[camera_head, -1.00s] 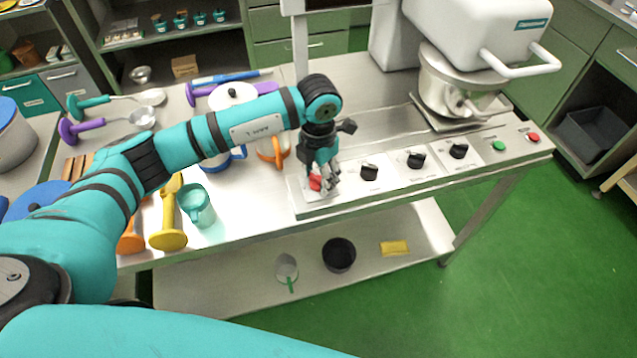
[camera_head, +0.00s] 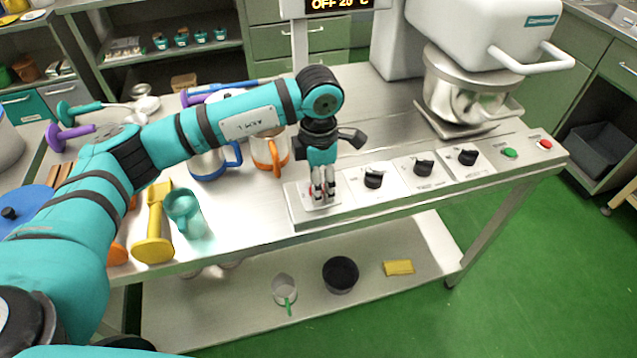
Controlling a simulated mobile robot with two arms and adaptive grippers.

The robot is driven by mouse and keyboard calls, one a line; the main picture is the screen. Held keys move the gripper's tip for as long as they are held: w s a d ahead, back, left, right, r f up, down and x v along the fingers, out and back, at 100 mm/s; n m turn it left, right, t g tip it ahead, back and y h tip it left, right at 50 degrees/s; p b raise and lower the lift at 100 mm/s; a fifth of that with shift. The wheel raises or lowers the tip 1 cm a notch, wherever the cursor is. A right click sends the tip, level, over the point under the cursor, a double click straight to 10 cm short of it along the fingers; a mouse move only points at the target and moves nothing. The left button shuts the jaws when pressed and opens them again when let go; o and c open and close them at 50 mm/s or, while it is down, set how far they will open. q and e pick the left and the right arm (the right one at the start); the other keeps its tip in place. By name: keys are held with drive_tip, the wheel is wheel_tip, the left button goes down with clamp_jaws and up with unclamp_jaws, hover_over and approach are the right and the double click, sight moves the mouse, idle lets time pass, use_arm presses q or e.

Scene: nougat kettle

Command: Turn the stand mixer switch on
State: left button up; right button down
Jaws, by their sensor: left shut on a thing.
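The stand mixer (camera_head: 490,35) is white with a steel bowl (camera_head: 462,88) and stands at the back right of the steel table. A control panel runs along the table's front edge. My left gripper (camera_head: 318,196) points down at the panel's left end, its fingers shut on a small red switch (camera_head: 312,191). The fingers hide most of the switch, so its angle cannot be told. Three black knobs (camera_head: 373,180), a green button (camera_head: 509,153) and a red button (camera_head: 544,144) sit further right on the panel. My right gripper is out of view.
A display (camera_head: 340,4) at the top reads OFF 20 °C. A black pot (camera_head: 340,274) is on the lower shelf. The table before the mixer is clear.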

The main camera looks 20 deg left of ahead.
use_arm(q)
drive_tip(key=shift+r, duration=0.1)
drive_tip(key=o, duration=1.2)
drive_tip(key=shift+c, duration=0.2)
wheel_tip(320, 180, up, 12)
